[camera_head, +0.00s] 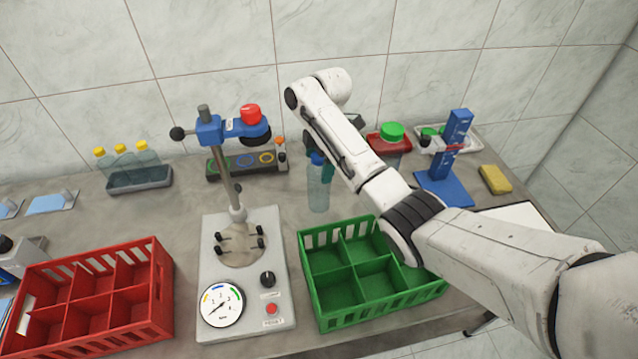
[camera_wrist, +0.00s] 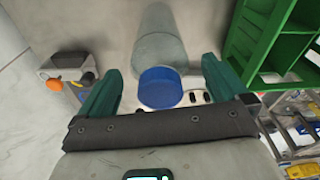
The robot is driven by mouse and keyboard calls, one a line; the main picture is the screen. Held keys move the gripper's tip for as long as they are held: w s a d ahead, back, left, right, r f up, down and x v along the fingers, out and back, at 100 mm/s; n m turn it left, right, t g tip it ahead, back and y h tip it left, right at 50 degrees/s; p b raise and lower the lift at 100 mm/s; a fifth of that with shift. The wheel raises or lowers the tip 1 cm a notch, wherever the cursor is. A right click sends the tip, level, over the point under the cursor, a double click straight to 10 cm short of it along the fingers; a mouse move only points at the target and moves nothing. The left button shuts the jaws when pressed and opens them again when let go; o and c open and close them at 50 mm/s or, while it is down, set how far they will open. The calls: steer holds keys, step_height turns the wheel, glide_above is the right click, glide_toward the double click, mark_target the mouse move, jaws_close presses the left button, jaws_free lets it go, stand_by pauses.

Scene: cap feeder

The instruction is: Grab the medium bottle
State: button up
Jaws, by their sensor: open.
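The bottle with a blue cap (camera_head: 318,192) stands upright on the counter behind the green crate, its top partly hidden by my arm. In the wrist view its blue cap (camera_wrist: 160,90) and clear grey body (camera_wrist: 160,52) show between the two teal fingers. My gripper (camera_wrist: 161,72) is open, with one finger on each side of the bottle and visible gaps beside the cap. In the head view my gripper is mostly hidden behind my arm.
The green crate (camera_head: 312,287) stands just in front of the bottle. The capping stand (camera_head: 218,245) is to the left, with a red crate (camera_head: 160,285) beyond it. Yellow-capped bottles (camera_head: 122,160) stand in a tray at the back left. A blue stand (camera_head: 445,187) is right.

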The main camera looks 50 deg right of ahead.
steer(key=shift+a+f, duration=0.1)
steer(key=shift+f, duration=1.15)
steer(key=shift+c, duration=0.4)
steer(key=shift+w+r, duration=0.1)
jaws_close()
